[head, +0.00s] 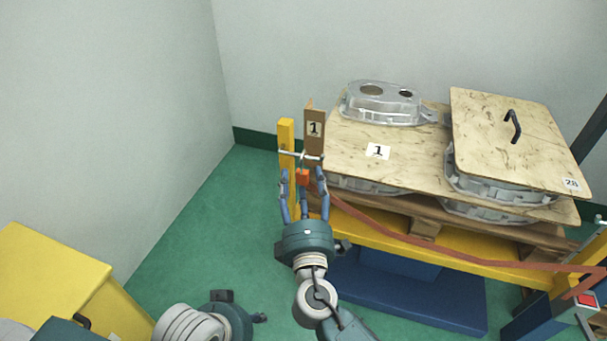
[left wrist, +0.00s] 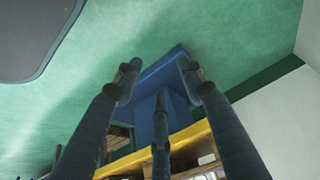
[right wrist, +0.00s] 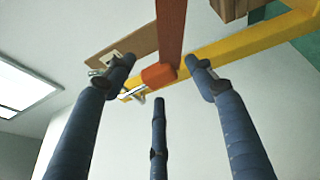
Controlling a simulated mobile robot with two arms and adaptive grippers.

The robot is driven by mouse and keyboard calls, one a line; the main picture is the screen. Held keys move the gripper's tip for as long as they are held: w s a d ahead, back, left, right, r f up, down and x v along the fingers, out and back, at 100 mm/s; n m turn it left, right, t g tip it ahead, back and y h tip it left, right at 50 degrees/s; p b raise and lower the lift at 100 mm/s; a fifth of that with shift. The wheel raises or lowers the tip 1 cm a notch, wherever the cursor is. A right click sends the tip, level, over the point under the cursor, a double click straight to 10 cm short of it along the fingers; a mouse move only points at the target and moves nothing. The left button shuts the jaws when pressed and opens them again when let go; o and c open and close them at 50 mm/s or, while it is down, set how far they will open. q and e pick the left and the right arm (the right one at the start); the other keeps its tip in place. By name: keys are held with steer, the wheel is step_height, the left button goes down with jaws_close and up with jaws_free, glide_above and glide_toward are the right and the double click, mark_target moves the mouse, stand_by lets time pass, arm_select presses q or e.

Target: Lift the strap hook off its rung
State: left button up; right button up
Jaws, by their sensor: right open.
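The strap hook has an orange block (head: 303,177) and a small metal hook that hangs on a thin metal rung (head: 292,154) beside the yellow post (head: 286,145). My right gripper (head: 302,173) is open, its fingers on either side of the orange block. In the right wrist view the orange block (right wrist: 158,75) sits between the spread fingers, with its metal hook (right wrist: 134,92) at the left. I cannot tell whether any finger touches it. The red strap (right wrist: 171,25) runs from the block. My left gripper (left wrist: 160,75) is open and empty, away from the hook.
The strap sags rightwards in front of a yellow beam (head: 450,254). Behind it, wooden boards (head: 345,150) and aluminium castings (head: 385,103) are stacked on a pallet. A brown board (head: 315,145) marked 1 stands close to the rung. A yellow box (head: 50,275) is at lower left. Green floor lies between.

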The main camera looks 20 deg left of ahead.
steer(key=shift+x, duration=1.4)
jaws_close()
arm_select(q)
steer(key=shift+w+d+r+t, duration=0.15)
steer(key=shift+w+t, duration=0.05)
steer(key=shift+w, duration=0.35)
steer(key=shift+w+d+r+t, duration=0.15)
steer(key=shift+w+t, duration=0.05)
steer(key=shift+w, duration=0.3)
steer(key=shift+s, duration=0.1)
